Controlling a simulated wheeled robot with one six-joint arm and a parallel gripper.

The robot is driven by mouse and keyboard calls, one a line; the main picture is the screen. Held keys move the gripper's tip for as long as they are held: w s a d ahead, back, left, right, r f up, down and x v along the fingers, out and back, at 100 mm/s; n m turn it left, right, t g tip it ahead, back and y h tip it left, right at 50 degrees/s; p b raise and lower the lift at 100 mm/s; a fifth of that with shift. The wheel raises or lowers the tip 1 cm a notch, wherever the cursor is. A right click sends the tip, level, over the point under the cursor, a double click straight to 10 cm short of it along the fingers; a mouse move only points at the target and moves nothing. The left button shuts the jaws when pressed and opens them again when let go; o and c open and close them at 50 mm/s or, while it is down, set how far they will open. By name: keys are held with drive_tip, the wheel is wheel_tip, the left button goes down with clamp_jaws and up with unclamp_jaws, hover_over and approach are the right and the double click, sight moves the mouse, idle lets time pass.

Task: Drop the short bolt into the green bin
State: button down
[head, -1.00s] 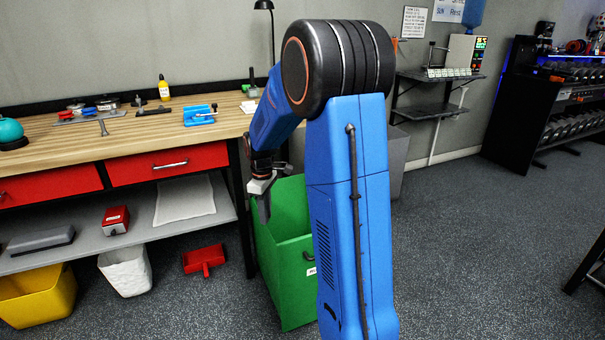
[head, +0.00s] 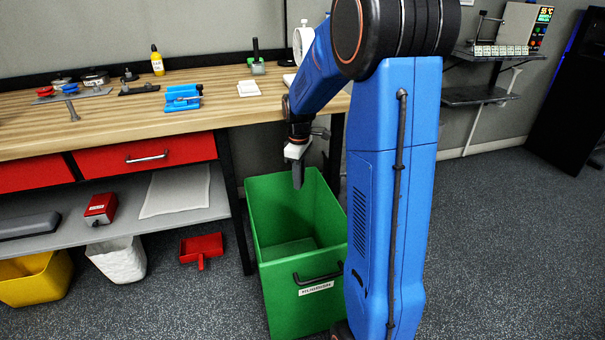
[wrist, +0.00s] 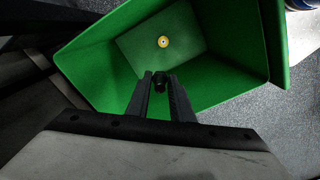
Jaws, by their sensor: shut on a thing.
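The green bin (head: 285,308) stands open on the floor beside the workbench, with a handle and a label on its front. My gripper (head: 298,180) points down over the bin's opening, near its back part. In the wrist view my gripper (wrist: 160,86) is shut on a small dark piece, the short bolt (wrist: 160,76), its end showing between the fingertips. Most of the bolt is hidden by the fingers. The bin (wrist: 218,72) opens below it in that view, and a small yellow-ringed round thing (wrist: 163,42) lies on its floor.
The wooden workbench (head: 130,120) holds a grey bolt-like piece (head: 72,110), a blue vise-like tool (head: 182,98) and a yellow bottle (head: 157,60). A red dustpan (head: 201,248), a white bin (head: 118,260) and a yellow bin (head: 38,280) are on the floor at left.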

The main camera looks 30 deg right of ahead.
drive_tip(key=shift+f, duration=2.6)
drive_tip(key=c, duration=1.5)
unclamp_jaws()
wheel_tip(320, 180, up, 17)
drive_tip(key=shift+r, duration=0.2)
